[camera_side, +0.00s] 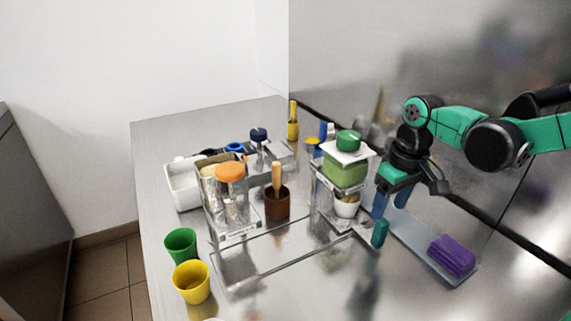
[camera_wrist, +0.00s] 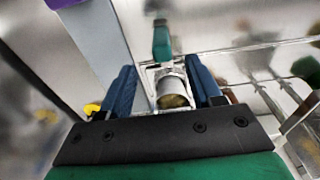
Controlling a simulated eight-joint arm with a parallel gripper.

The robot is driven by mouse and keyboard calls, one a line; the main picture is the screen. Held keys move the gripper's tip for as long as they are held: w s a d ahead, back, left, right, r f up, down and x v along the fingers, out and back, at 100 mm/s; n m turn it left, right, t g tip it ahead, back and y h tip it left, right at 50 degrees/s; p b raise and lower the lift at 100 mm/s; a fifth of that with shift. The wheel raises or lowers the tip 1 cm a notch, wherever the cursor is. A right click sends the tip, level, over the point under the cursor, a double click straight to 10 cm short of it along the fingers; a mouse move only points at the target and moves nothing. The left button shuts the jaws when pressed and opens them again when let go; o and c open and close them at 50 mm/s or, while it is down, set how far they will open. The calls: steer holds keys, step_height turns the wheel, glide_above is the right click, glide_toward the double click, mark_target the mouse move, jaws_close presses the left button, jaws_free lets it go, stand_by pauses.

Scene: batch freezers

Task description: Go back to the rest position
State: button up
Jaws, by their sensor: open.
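My gripper (camera_side: 390,202) points down on the right of the work area, beside the right-hand machine. Its two blue fingers are apart. In the wrist view my gripper (camera_wrist: 164,84) shows a round metallic piece (camera_wrist: 172,88) between the fingers in the picture; I cannot tell how far below them it lies. A teal upright piece (camera_side: 380,232) stands just below the fingers in the side view and ahead of them in the wrist view (camera_wrist: 161,42). No held object is visible.
The machine with the green container (camera_side: 345,170) and a white cup (camera_side: 347,207) stands close left of my gripper. A grey tray (camera_side: 413,240) with a purple block (camera_side: 452,256) lies to the right. Green (camera_side: 181,244) and yellow (camera_side: 191,282) cups stand front left.

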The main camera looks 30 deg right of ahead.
steer(key=shift+s+a+r+t, duration=0.3)
steer(key=shift+s+r+t, duration=0.35)
steer(key=shift+t, duration=0.4)
steer(key=shift+s+a+r+t, duration=0.25)
steer(key=shift+s+r+t, duration=0.25)
steer(key=shift+r+t, duration=0.45)
steer(key=shift+s+a+r+t, duration=0.3)
steer(key=shift+s+r+t, duration=0.3)
steer(key=shift+t, duration=0.5)
